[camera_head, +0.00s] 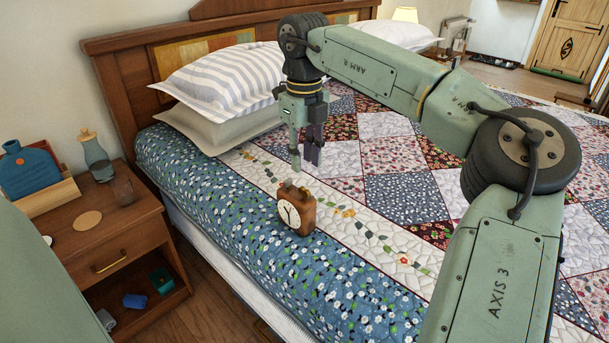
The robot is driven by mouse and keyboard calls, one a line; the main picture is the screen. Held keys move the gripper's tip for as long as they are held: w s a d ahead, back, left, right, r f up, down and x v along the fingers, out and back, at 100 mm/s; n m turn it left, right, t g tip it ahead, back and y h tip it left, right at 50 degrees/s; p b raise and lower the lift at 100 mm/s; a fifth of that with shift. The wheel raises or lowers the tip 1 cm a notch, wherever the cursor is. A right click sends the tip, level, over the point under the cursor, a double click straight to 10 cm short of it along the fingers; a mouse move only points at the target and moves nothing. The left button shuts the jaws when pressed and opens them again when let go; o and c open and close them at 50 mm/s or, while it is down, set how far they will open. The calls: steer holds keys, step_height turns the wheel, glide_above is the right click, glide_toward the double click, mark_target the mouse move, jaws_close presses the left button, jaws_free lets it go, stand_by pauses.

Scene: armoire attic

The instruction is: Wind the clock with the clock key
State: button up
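A small brown clock (297,211) with a white face and dark hands stands upright on the quilt near the bed's left edge. Its face is turned to the left and toward me. A small grey piece shows on its top; I cannot tell whether it is a key or a knob. My gripper (305,163) points down just above and slightly right of the clock, apart from it. Its fingers look parted, with nothing clear between them. I cannot make out the clock key anywhere. The clock's back is hidden.
The bed (392,175) has a patchwork quilt, a striped pillow (222,80) and a wooden headboard (120,75). A wooden nightstand (125,232) at left holds a blue bottle (28,172), a glass bottle (96,155) and a round coaster (88,220). The quilt around the clock is clear.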

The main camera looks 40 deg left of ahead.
steer(key=shift+r, duration=2.2)
steer(key=shift+s+f, duration=0.1)
